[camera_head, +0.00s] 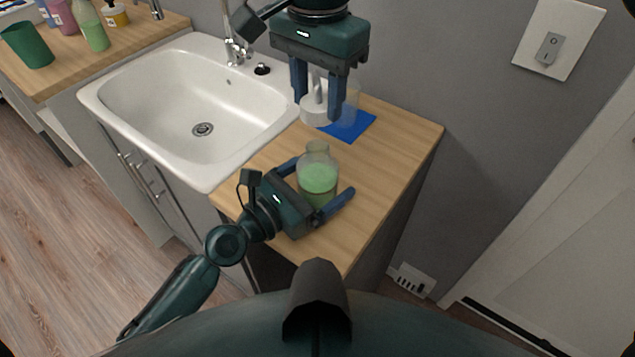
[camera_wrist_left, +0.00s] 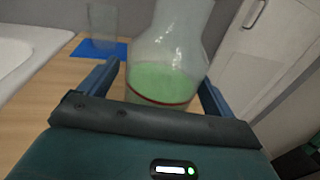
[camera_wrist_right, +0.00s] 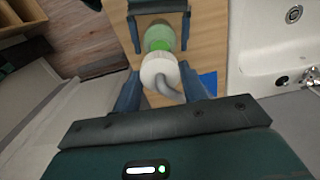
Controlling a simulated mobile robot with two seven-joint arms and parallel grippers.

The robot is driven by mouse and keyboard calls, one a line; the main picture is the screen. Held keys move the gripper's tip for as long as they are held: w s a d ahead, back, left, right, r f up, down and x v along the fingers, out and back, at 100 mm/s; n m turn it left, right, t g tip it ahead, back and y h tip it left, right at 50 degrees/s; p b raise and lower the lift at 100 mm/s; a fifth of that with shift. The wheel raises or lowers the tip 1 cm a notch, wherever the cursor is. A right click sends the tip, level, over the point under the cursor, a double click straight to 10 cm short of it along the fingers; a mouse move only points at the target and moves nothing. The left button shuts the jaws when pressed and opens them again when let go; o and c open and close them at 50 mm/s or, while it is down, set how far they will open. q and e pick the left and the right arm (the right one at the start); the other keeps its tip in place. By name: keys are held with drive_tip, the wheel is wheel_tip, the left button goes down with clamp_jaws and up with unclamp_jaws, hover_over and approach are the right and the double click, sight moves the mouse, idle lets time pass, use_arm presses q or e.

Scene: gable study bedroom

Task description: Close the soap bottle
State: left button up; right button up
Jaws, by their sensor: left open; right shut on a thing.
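The clear soap bottle (camera_head: 318,182), part full of green soap, stands upright on the wooden counter with its neck uncovered. My left gripper (camera_head: 321,181) is open, with one finger on each side of the bottle; in the left wrist view the bottle (camera_wrist_left: 165,82) sits between the fingers. My right gripper (camera_head: 318,111) is shut on the white pump cap (camera_head: 317,113) and holds it up behind the bottle in the head view. The pump cap (camera_wrist_right: 160,73) also shows between the fingers in the right wrist view, with the bottle (camera_wrist_right: 160,40) beyond it.
A blue mat (camera_head: 364,122) with a clear glass (camera_head: 352,95) lies by the wall, partly behind my right gripper. A white sink (camera_head: 150,105) borders the counter on the left. More bottles and a green cup (camera_head: 28,46) stand at the far left.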

use_arm(q)
drive_tip(key=c, duration=1.5)
use_arm(e)
hover_over(317, 148)
drive_tip(key=shift+f, duration=2.5)
drive_tip(key=shift+f, duration=0.9)
drive_tip(key=shift+f, duration=0.5)
